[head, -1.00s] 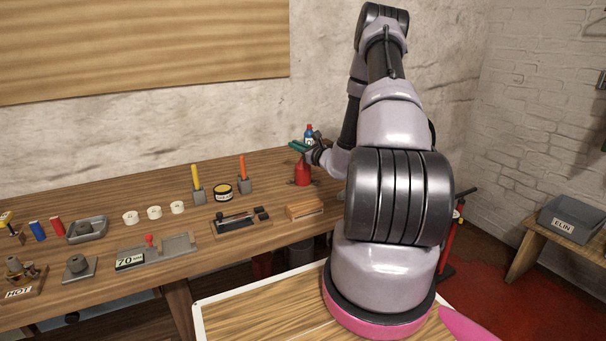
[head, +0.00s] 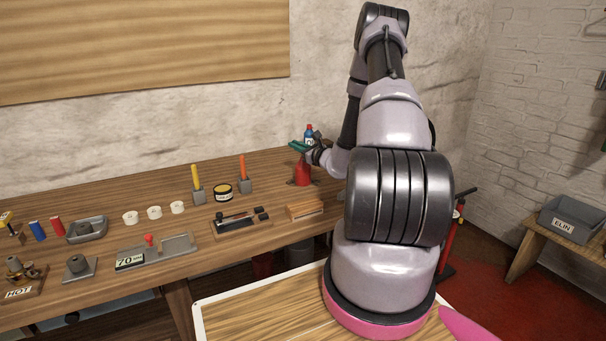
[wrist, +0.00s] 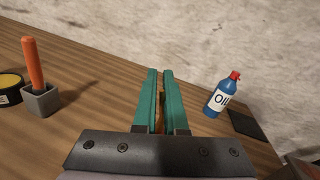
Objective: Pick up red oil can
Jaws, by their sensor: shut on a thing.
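The red oil can (head: 302,174) stands upright on the wooden workbench near its back right, in the head view. My gripper (head: 298,146) is at the top of the can, its green fingers shut on it. In the wrist view the gripper's green fingers (wrist: 160,80) are nearly together, with a narrow strip of something orange-brown between them. The body of the red can is hidden there by the fingers and the gripper's dark housing.
A blue bottle labelled OIL with a red cap (wrist: 222,95) stands close to the right of the fingers. An orange-handled tool in a grey holder (wrist: 39,80) and a yellow tin (wrist: 10,88) are to the left. A brown block (head: 304,207) lies in front of the can.

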